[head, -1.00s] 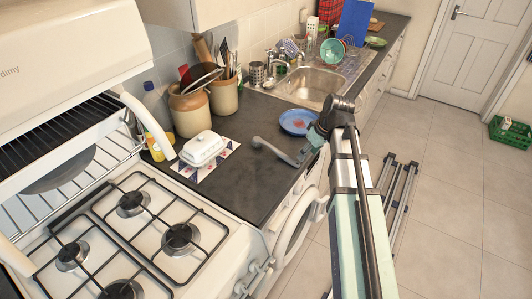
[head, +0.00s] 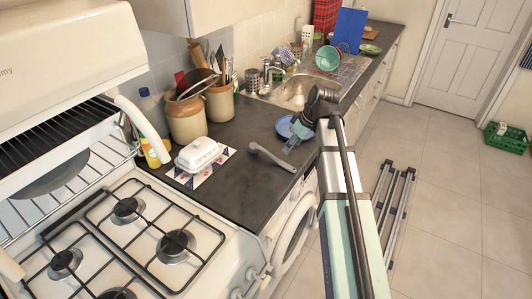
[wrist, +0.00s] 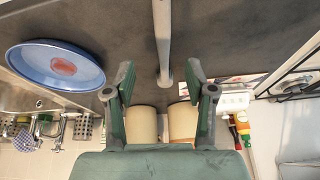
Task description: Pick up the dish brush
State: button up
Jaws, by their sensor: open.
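The dish brush (head: 272,158) is a grey tool lying on the dark counter, near the counter's front edge. In the wrist view, its straight grey handle (wrist: 162,40) runs down from the top edge to a rounded end. My gripper (head: 294,143) is over the counter, just behind and right of the brush in the head view. In the wrist view, my gripper (wrist: 160,78) is open, and the brush's end appears between its two green fingers. They do not grip it. How high the fingers are above the brush is hard to tell.
A blue plate (wrist: 55,65) lies beside the gripper. A white butter dish (head: 198,154), two utensil crocks (head: 187,118) and bottles stand on the counter by the wall. The gas stove (head: 140,240) is at the front left, the sink (head: 297,92) behind. Counter around the brush is clear.

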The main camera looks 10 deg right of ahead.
aim_at(281, 161)
jog(key=p+x, duration=0.1)
jog(key=x, duration=0.3)
jog(key=shift+f, duration=0.15)
jog(key=shift+a+f+p, duration=0.3)
jog(key=shift+f+p, duration=0.2)
jog(key=shift+f, duration=0.15)
jog(key=shift+p+x, duration=0.65)
jog(key=shift+x, duration=1.25)
grip_shut()
